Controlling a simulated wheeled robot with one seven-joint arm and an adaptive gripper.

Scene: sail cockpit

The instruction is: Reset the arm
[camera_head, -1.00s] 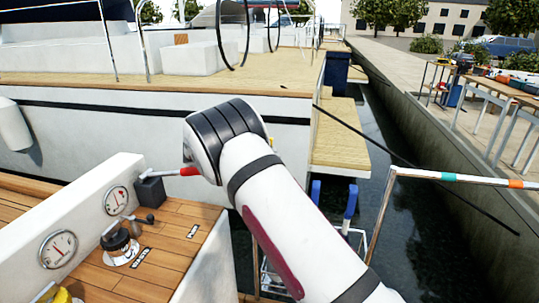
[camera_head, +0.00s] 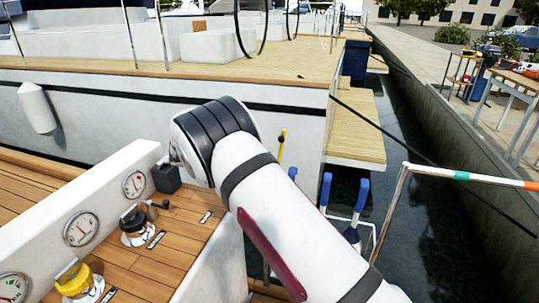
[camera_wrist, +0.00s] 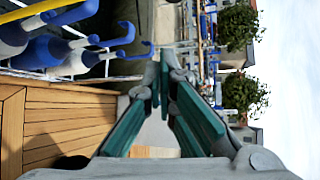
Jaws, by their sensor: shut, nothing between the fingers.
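My gripper (camera_wrist: 163,65) shows in the wrist view, its teal-padded fingers drawn together at the tips with nothing between them. In the head view my white arm (camera_head: 275,205) reaches up from the lower right, bent at a dark ribbed joint (camera_head: 220,125). The gripper itself is hidden behind the arm there. In the wrist view the scene lies sideways, with a wooden deck (camera_wrist: 60,125) at left and blue-handled items (camera_wrist: 75,50) at upper left, apart from the fingers.
Left of my arm stands a console with gauges (camera_head: 82,228), a black-topped valve (camera_head: 135,225), a yellow-topped valve (camera_head: 75,280) and a dark box (camera_head: 167,178). A striped rail (camera_head: 470,177) crosses at right. Dark water (camera_head: 430,220) lies beyond.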

